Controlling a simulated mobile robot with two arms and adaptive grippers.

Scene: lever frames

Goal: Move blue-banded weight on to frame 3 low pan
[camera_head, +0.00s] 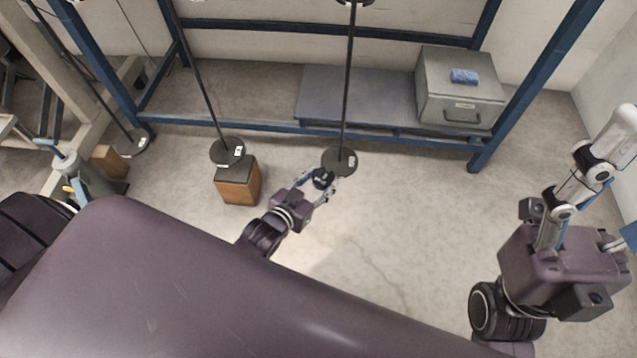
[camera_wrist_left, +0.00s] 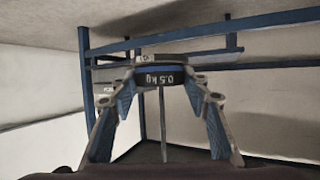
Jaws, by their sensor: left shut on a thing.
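The dark weight with a blue band (camera_head: 323,179) is in my left gripper (camera_head: 323,184), whose two fingers are shut on it. In the left wrist view the weight (camera_wrist_left: 160,75) sits between the blue finger pads (camera_wrist_left: 163,98), its label reading 0.5 kg upside down. A dark round pan (camera_head: 340,160) on a long rod is just beyond the weight; a gap or contact between them cannot be told. A labelled disc (camera_wrist_left: 146,59) shows behind the weight in the wrist view.
Another rod pan (camera_head: 227,152) is at a wooden block (camera_head: 238,186) to the left. A third pan (camera_head: 132,143) hangs farther left. Blue frame posts (camera_head: 530,90) and a low beam (camera_head: 270,127) stand behind. A grey box (camera_head: 460,95) is on the shelf. Floor at centre right is clear.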

